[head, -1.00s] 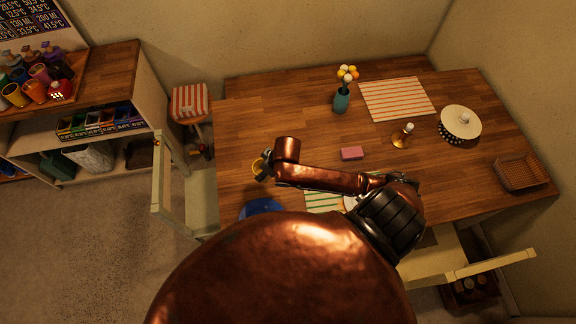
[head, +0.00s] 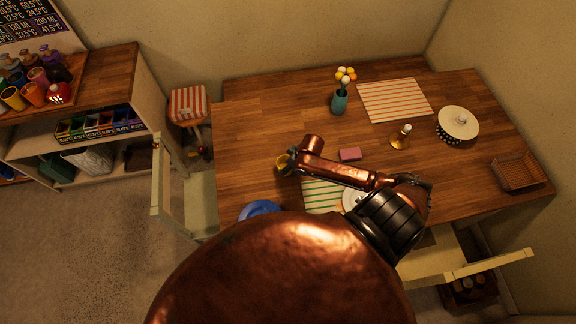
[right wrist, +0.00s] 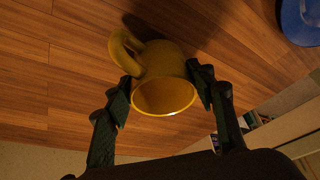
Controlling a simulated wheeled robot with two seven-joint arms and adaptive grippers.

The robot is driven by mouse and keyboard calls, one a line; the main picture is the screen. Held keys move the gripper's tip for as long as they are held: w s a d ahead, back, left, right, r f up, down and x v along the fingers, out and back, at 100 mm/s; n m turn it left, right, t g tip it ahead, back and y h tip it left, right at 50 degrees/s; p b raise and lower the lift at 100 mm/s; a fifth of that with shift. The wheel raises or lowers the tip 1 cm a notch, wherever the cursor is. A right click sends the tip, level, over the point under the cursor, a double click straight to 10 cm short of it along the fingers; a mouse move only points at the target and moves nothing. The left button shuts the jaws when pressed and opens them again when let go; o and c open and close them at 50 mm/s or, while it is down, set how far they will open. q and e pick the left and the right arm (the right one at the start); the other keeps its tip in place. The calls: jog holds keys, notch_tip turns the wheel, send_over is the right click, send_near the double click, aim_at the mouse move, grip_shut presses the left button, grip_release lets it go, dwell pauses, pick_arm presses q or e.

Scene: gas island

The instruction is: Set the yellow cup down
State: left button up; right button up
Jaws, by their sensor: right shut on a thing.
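The yellow cup (right wrist: 163,75) is between the two fingers of my right gripper (right wrist: 162,92) in the right wrist view, with its handle at the upper left and its open mouth facing the camera. The gripper is shut on the cup. In the head view the cup (head: 281,162) shows small at the tip of my right gripper (head: 286,163), over the left part of the wooden table (head: 260,115). A shadow lies on the wood by the cup; I cannot tell whether the cup touches the table. My left gripper is not in view.
A blue bowl-like thing (head: 260,209) is at the table's near left edge. A green-striped mat (head: 322,195) and a pink block (head: 350,154) lie close to my right arm. A vase (head: 339,102) and a candle holder (head: 401,137) stand farther back. The table's left back is clear.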

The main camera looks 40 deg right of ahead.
jog(key=shift+w+f, duration=0.1)
jog(key=shift+f, duration=0.25)
jog(key=shift+f, duration=0.1)
jog(key=o, duration=1.3)
jog(key=v, duration=1.2)
jog(key=shift+d, duration=0.1)
